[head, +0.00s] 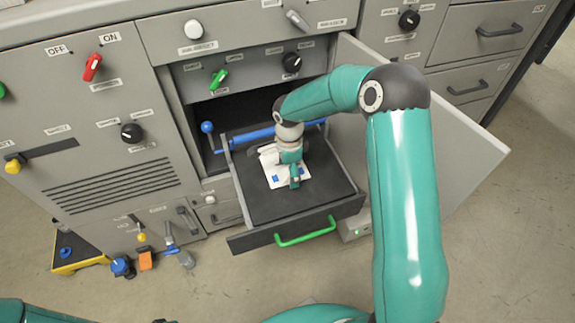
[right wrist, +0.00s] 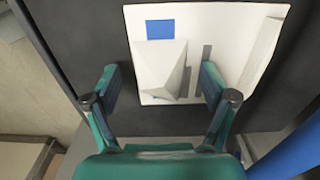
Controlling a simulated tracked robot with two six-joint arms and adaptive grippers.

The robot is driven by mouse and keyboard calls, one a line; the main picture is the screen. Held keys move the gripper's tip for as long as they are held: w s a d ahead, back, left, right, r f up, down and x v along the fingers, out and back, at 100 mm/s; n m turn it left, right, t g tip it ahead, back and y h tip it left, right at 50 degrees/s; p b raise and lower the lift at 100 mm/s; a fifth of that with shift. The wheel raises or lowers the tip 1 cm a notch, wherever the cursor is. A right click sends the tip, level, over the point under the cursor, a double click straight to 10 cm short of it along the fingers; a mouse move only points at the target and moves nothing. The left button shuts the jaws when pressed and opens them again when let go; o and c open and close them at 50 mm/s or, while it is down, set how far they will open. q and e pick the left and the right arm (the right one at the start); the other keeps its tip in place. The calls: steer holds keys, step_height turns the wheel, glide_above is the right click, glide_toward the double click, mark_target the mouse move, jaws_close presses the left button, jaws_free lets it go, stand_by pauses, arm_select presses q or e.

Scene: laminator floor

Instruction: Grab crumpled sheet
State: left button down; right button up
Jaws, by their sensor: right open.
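A white sheet (head: 278,183) with blue marks lies in the open drawer, partly hidden by my right gripper (head: 287,170) above it. In the right wrist view the sheet (right wrist: 230,35) shows a blue square and a raised, folded flap. A pale, faceted crumpled piece (right wrist: 162,68) stands up from it. My right gripper (right wrist: 160,80) is open, with one finger on each side of the crumpled piece. No grip on it shows. My left gripper is not in view.
The dark drawer (head: 255,207) has a green handle (head: 305,232) at its front. A blue bar (head: 250,135) runs behind the sheet. An open grey door (head: 465,150) stands at the right. Several small items lie on the floor beside a yellow-edged tray (head: 82,265).

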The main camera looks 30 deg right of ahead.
steer(key=shift+c, duration=0.3)
steer(key=c, duration=1)
steer(key=shift+r, duration=0.15)
